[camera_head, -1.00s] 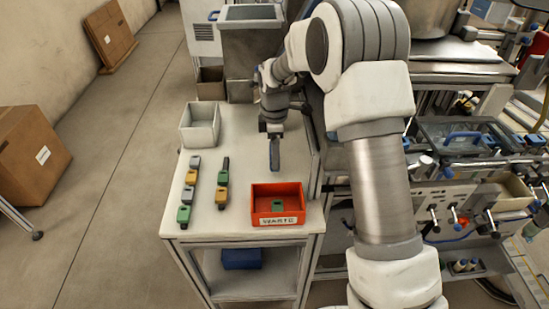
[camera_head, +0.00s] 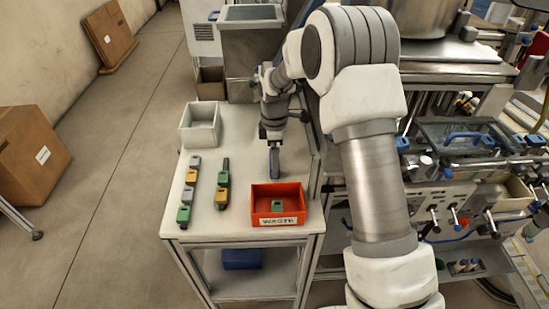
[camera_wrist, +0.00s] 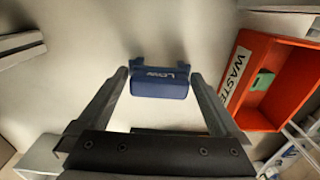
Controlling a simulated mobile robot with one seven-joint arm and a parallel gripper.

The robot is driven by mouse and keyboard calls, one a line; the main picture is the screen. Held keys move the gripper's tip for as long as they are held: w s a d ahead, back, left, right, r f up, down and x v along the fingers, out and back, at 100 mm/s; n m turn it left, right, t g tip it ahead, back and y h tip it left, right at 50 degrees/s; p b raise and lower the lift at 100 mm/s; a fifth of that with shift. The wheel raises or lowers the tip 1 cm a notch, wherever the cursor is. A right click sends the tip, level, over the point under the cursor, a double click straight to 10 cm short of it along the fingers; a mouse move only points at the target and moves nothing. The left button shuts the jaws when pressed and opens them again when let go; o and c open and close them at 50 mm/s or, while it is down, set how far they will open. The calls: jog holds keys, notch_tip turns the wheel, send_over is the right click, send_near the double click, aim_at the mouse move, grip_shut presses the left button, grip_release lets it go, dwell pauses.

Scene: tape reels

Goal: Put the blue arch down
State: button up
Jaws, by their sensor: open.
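The blue arch (camera_wrist: 160,84), a dark blue block with white lettering on its side, is between the two fingertips of my gripper (camera_wrist: 159,76) in the wrist view. My gripper is open, with a narrow gap on each side of the arch. The pale table top shows around the arch; I cannot tell its exact contact with it. In the head view my gripper (camera_head: 274,172) points down over the table, behind the red bin, and the arch cannot be clearly made out there.
A red waste bin (camera_head: 263,218) holds a green piece (camera_head: 277,206); the bin also shows at right in the wrist view (camera_wrist: 285,62). Two rows of coloured reels (camera_head: 187,196) (camera_head: 222,190) lie to the left. A white bin (camera_head: 187,133) stands behind them. Bare table lies between the rows and my gripper.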

notch_tip(320, 180, up, 12)
jog(key=shift+f, duration=0.15)
dwell(0.6)
